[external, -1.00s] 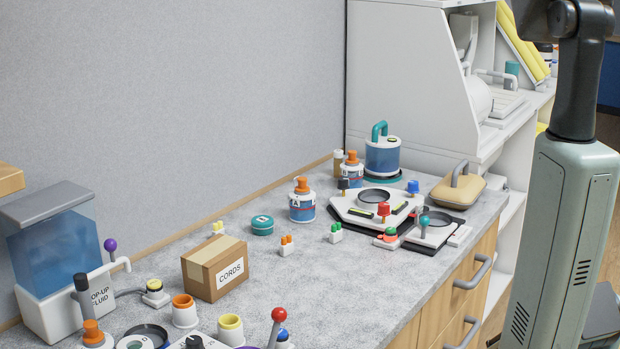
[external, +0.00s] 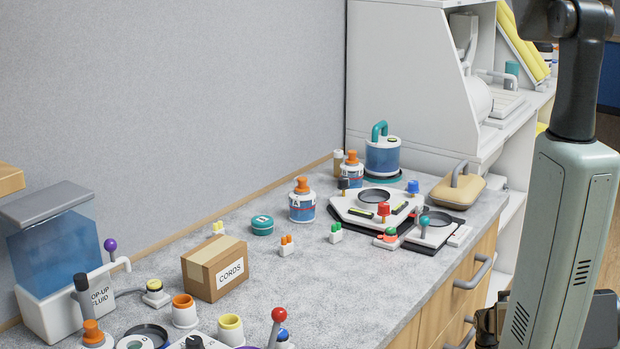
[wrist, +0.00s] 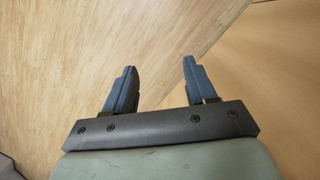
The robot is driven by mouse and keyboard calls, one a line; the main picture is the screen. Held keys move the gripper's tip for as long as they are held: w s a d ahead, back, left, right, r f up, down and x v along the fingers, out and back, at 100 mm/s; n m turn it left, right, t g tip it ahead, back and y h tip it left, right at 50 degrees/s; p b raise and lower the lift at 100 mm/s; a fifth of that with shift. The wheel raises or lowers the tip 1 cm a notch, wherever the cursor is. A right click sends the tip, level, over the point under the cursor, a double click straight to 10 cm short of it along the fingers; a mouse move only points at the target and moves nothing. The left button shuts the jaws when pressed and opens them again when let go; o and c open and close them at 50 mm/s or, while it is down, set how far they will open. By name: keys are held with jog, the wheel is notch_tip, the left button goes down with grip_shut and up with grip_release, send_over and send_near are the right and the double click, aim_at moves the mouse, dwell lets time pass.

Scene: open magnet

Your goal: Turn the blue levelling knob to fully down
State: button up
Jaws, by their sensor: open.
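The blue levelling knob (external: 413,186) stands at the far right corner of the white levelling plate (external: 357,211) on the counter. A red knob (external: 383,209) and a black knob (external: 343,184) stand on the same plate. My gripper (wrist: 158,82) shows in the wrist view with its two fingers spread apart and nothing between them. It points down at wooden floor, away from the plate. In the external view only a dark part of my arm's end seems to show at the lower right, partly hidden behind my arm.
A tan handled case (external: 457,191) sits right of the plate, and a blue canister (external: 382,156) behind it. The cords box (external: 214,268) is farther left. Drawer handles (external: 473,273) stick out from the counter front.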

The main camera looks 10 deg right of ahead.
jog(key=w+d+r+t+h, duration=0.2)
jog(key=w+d+r+t, duration=0.2)
jog(key=w+d+r, duration=1.5)
jog(key=w+d+r+t+h, duration=0.1)
jog(key=w+d+r, duration=0.25)
jog(key=r, duration=0.35)
jog(key=w+d+r+t+h, duration=0.1)
jog(key=w+d+r, duration=0.1)
jog(key=w+r, duration=0.3)
notch_tip(320, 180, up, 32)
jog(key=n+g+y, duration=0.2)
jog(key=n+y, duration=0.7)
jog(key=n, duration=0.4)
send_over(414, 182)
jog(key=s+d, duration=0.2)
jog(key=d, duration=0.3)
jog(key=x, duration=1.2)
jog(key=shift+a+f, duration=0.2)
